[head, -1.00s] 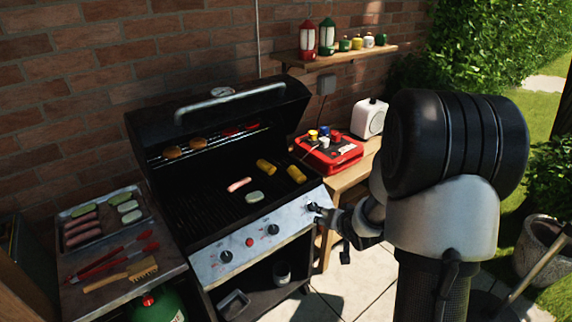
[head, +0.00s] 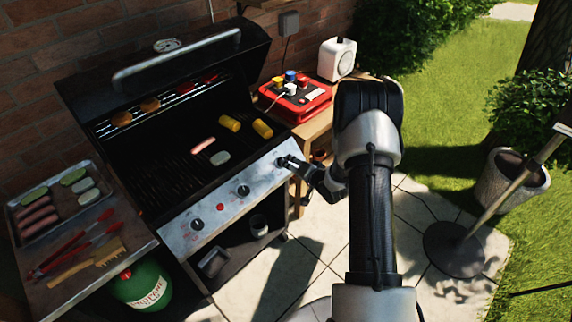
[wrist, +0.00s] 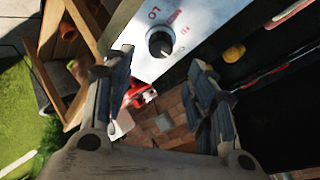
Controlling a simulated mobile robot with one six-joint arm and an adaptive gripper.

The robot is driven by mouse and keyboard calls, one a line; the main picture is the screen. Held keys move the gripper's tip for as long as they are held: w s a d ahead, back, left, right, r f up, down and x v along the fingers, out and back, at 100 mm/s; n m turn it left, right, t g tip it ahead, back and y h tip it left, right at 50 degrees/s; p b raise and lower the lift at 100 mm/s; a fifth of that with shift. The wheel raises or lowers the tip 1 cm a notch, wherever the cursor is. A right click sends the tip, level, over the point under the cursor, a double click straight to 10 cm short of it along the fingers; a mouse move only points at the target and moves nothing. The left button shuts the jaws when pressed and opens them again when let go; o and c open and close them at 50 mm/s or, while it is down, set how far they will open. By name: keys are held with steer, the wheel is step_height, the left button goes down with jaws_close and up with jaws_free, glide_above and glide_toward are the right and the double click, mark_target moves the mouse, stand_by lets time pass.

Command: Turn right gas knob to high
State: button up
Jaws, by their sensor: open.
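The grill's silver front panel (head: 215,215) carries a row of dark knobs. The right gas knob (wrist: 160,42) shows in the wrist view as a round dark knob, with LO and HI marks printed around it. Where its pointer is set I cannot tell clearly. My gripper (wrist: 163,66) is open, with one finger to each side of the knob in the wrist view; no finger clearly touches it.
The middle knob (head: 243,191), a red button (head: 220,207) and the left knob (head: 197,224) lie along the panel. The lid (head: 170,65) is open, with food on the grates. A wooden side table with a red case (head: 296,104) stands right.

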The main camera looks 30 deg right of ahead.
steer(key=b+x, duration=0.2)
steer(key=x, duration=0.6)
steer(key=shift+w+f, duration=0.25)
steer(key=shift+w, duration=0.05)
steer(key=shift+c, duration=0.5)
steer(key=c, duration=0.9)
